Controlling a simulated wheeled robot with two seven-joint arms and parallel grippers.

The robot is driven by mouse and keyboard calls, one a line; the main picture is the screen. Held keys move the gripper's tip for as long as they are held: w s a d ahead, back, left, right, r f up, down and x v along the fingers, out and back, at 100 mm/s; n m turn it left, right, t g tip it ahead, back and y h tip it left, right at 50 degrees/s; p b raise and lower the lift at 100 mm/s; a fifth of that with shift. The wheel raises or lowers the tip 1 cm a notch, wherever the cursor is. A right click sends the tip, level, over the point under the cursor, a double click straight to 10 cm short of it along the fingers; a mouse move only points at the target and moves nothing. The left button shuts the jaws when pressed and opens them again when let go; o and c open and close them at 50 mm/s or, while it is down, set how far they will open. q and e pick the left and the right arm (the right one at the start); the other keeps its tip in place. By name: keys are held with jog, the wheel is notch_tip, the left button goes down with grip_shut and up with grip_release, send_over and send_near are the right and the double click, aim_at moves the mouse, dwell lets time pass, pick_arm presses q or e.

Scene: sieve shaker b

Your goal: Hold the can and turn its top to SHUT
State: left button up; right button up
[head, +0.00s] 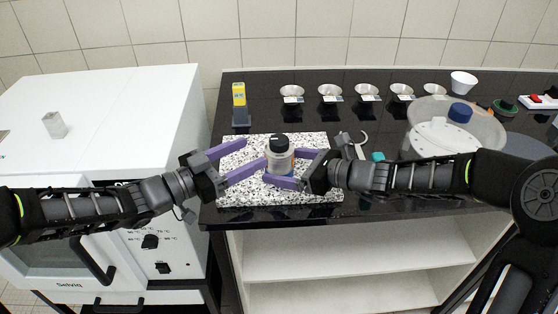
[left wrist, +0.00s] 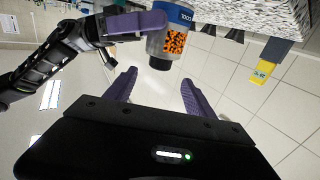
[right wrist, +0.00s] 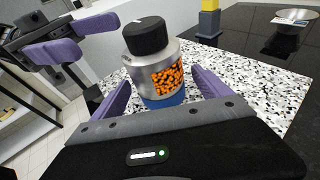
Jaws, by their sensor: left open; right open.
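The can (head: 279,157) stands upright on the speckled slab (head: 235,187). It has a silver-grey body, a black top (right wrist: 146,36), a blue base and an orange-and-black patterned window. My right gripper (head: 286,168) is open, with its purple fingers on either side of the can. In the right wrist view the can (right wrist: 155,70) stands between those fingers; whether they touch it I cannot tell. My left gripper (head: 247,159) is open and empty, left of the can. In the left wrist view the can (left wrist: 172,42) is beyond its fingertips. The SHUT mark is too small to read.
A yellow block on a dark stand (head: 239,95) is behind the slab's left end. Several small metal bowls (head: 330,92) line the back of the black counter. A large round machine (head: 455,135) and a grey wrench-like tool (head: 358,141) are to the right.

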jog(key=v, duration=1.1)
jog(key=shift+s+d+r, duration=0.15)
jog(key=shift+s, duration=0.05)
